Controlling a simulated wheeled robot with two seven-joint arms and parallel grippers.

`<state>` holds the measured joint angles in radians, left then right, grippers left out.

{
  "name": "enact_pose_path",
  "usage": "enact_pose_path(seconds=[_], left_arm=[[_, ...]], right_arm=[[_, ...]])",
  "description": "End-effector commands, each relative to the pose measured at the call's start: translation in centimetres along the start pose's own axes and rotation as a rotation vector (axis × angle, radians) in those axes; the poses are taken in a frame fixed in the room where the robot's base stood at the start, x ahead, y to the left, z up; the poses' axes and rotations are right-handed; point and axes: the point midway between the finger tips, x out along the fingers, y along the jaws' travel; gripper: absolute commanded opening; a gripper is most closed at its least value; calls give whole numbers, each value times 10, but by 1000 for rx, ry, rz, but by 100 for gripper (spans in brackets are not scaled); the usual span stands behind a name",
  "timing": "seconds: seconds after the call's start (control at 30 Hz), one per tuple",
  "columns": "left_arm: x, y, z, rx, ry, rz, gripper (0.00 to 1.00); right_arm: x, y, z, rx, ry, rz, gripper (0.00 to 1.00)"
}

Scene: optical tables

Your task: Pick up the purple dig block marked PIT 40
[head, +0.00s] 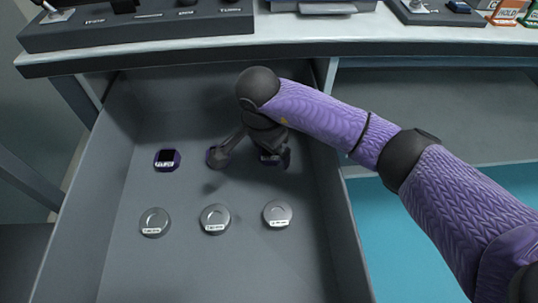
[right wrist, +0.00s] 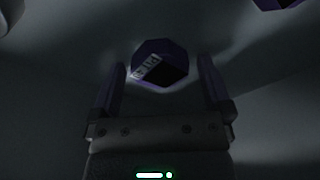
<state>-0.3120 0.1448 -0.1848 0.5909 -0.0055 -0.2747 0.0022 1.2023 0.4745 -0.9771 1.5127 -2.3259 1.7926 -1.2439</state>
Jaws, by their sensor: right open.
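Three dark octagonal blocks with purple sides stand in a row in the open drawer. The left block (head: 167,159) shows whole with a white label. The middle block (head: 211,155) and right block (head: 268,158) are partly covered by my right gripper. My right gripper (head: 252,158) is open and empty, fingers spread and pointing down, with the right block between them. In the right wrist view, one purple block (right wrist: 160,62) with a white label lies between and just beyond the open fingertips (right wrist: 161,68). No label is readable, so I cannot tell which is PIT 40. My left gripper is not in view.
Three silver round discs, left (head: 154,222), middle (head: 215,219) and right (head: 278,214), lie nearer in the drawer (head: 110,270). The drawer's right wall (head: 335,215) is close to my arm. The table top (head: 290,45) overhangs the drawer's back.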

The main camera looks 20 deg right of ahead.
Motion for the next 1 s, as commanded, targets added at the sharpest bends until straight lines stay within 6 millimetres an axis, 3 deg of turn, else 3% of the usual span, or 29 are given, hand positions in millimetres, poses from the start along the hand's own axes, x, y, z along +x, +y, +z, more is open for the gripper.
enact_pose_path(seconds=[0.07,0.4,0.5,0.77,1.0], left_arm=[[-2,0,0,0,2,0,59],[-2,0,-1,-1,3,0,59],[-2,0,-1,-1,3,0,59],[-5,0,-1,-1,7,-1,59],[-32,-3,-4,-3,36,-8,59]], right_arm=[[-2,0,0,0,1,-1,100],[-2,0,0,0,0,-1,28],[-2,0,0,0,-1,-1,11],[-7,0,0,0,0,-3,11],[-44,-1,-3,3,3,-8,11]])
